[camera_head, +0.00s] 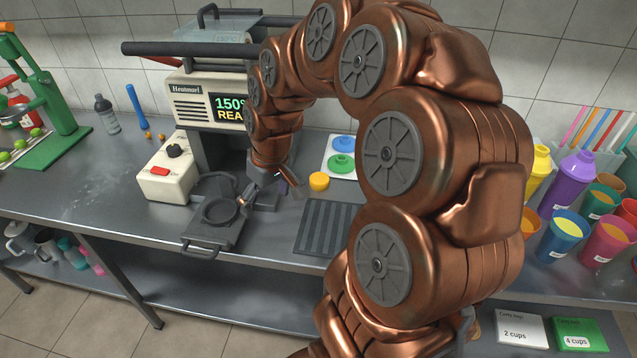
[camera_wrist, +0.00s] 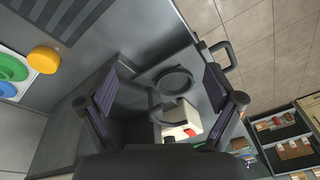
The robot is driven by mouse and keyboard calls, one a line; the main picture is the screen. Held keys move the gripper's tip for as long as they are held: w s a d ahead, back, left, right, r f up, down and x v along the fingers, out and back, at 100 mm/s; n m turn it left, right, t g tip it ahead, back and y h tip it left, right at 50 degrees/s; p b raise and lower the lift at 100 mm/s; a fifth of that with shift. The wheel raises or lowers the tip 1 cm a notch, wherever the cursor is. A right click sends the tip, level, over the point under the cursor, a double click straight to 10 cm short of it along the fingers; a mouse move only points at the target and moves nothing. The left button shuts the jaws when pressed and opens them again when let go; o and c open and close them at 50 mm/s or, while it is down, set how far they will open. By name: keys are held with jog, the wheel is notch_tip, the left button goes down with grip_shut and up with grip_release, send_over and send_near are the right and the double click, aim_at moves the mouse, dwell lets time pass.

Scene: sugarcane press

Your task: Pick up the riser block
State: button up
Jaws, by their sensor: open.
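My gripper (camera_head: 268,192) hangs low over the steel counter, at the right side of the heat press's lower plate. Its two fingers are spread apart; they also show in the wrist view (camera_wrist: 160,90) with a gap between them. A small plain grey block (camera_head: 266,201) shows just below and between the fingers in the head view. It may be the riser block, but the gripper partly hides it. I cannot tell whether the fingers touch it. In the wrist view I cannot make out the block clearly from the grey surfaces behind the fingers.
The heat press (camera_head: 208,104) stands behind, its dark lower plate (camera_head: 213,232) with a ring and handle close left. A yellow disc (camera_head: 319,181), a white board (camera_head: 333,148) with blue and green discs, and a ribbed dark mat (camera_head: 328,226) lie right. Cups (camera_head: 563,232) stand far right.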

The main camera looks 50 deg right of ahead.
jog(key=w+d+f+m+t, duration=0.1)
jog(key=w+d+f, duration=0.15)
jog(key=d, duration=0.35)
jog(key=w+d+f+t, duration=0.1)
jog(key=w+d, duration=0.2)
jog(key=d, duration=0.3)
jog(key=m+h, duration=0.1)
jog(key=h, duration=0.1)
send_near(319, 178)
jog(key=shift+w+f, duration=0.2)
jog(key=shift+f, duration=0.35)
jog(key=shift+w+d+f+t, duration=0.2)
jog(key=shift+f+t, duration=0.1)
jog(key=shift+f, duration=0.1)
jog(key=shift+s+p+x, duration=0.15)
jog(key=shift+p+x, duration=0.5)
jog(key=shift+x, duration=1)
jog(key=shift+s+p+x, duration=0.15)
jog(key=shift+p+x, duration=0.5)
jog(key=shift+x, duration=1)
jog(key=shift+a+f, duration=0.1)
jog(key=shift+f, duration=0.05)
jog(key=shift+c, duration=0.2)
jog(key=c, duration=1.2)
